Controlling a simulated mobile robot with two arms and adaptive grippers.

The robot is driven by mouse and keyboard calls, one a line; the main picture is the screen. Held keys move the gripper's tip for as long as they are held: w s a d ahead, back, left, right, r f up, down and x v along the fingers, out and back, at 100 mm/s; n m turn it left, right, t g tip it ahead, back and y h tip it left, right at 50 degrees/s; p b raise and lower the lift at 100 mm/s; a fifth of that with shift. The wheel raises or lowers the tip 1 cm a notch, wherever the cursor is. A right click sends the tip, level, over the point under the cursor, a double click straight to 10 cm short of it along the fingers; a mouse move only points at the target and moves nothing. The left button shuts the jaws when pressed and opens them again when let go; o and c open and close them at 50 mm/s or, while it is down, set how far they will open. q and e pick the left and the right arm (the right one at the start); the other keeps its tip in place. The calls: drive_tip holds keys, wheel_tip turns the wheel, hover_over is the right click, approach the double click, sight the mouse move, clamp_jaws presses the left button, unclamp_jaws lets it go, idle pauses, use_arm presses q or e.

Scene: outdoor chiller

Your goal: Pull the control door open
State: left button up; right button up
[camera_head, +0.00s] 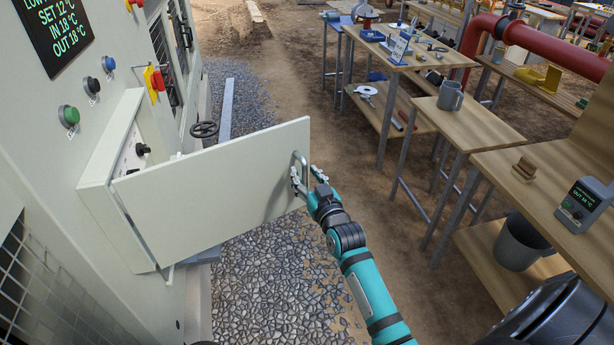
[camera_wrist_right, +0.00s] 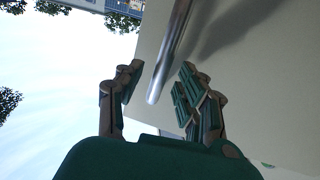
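The control door (camera_head: 215,185) is a pale panel on the left of the head view. It stands swung well out from the control box (camera_head: 110,165), with the box's inside partly showing. Its metal bar handle (camera_head: 300,165) is near the free edge. My right gripper (camera_head: 307,180) is at the handle. In the right wrist view, the handle (camera_wrist_right: 172,50) lies between the fingers of my right gripper (camera_wrist_right: 158,88). The fingers are apart, with gaps visible on both sides of the bar. My left gripper is not in view.
The chiller cabinet fills the left, with buttons (camera_head: 70,115), a display (camera_head: 55,30) and a black handwheel (camera_head: 204,129). Workbenches (camera_head: 470,125) with tools, a mug and a bin stand on the right. Gravel and bare ground lie between.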

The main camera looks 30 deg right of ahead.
drive_tip(key=s+a, duration=0.1)
drive_tip(key=s, duration=1)
drive_tip(key=shift+s+a+f, duration=0.15)
drive_tip(key=shift+s+a, duration=0.05)
drive_tip(key=shift+a, duration=0.2)
drive_tip(key=shift+c, duration=0.3)
